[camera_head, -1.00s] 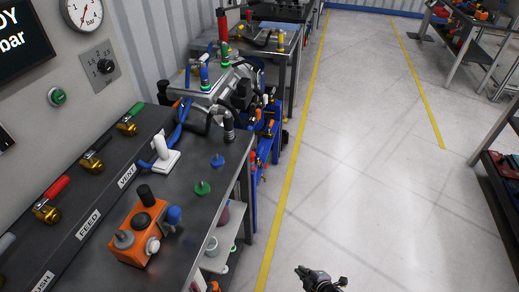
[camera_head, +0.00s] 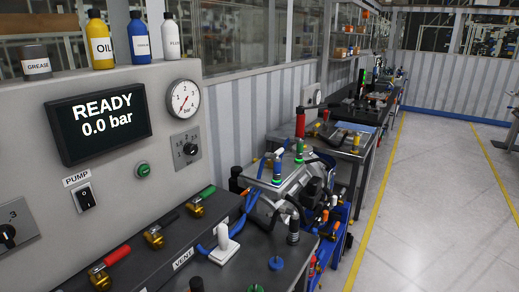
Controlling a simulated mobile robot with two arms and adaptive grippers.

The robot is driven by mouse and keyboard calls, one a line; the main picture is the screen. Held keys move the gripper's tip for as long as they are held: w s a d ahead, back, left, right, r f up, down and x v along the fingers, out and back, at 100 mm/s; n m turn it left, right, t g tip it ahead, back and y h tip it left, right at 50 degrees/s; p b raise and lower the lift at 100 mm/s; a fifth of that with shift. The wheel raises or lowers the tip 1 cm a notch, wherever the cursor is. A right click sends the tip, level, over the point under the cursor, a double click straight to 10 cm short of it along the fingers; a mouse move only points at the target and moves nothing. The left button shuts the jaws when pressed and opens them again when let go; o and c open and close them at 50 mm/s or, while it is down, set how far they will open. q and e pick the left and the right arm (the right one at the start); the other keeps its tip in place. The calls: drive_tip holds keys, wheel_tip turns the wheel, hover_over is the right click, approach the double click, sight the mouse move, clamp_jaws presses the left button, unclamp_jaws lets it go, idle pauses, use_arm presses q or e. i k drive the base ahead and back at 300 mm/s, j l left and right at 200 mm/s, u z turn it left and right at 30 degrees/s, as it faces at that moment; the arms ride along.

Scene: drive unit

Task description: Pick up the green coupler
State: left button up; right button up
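A green coupler-like piece (camera_head: 256,288) shows only its top at the bottom edge of the head view, on the dark bench (camera_head: 222,278). A similar blue piece (camera_head: 276,264) lies just behind it to the right. Farther back, the grey drive unit (camera_head: 290,186) carries an upright fitting with a green base (camera_head: 277,180) and another green fitting (camera_head: 299,150). I cannot tell which green part is the coupler.
A white holder (camera_head: 224,246) with blue hose stands on the bench. Valves with red (camera_head: 116,255), black and green handles line its panel. A READY 0.0 bar display (camera_head: 100,123) and gauge (camera_head: 184,98) are at left. The right floor (camera_head: 440,200) is clear.

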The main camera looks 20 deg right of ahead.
sight(300, 145)
drive_tip(key=i+l+u, duration=0.15)
drive_tip(key=l, duration=0.2)
drive_tip(key=i+l+u, duration=0.2)
drive_tip(key=l, duration=0.15)
drive_tip(key=l+u, duration=0.15)
drive_tip(key=l, duration=0.25)
drive_tip(key=i+l+u, duration=0.2)
drive_tip(key=l, duration=0.2)
drive_tip(key=k+j, duration=0.05)
drive_tip(key=k, duration=0.05)
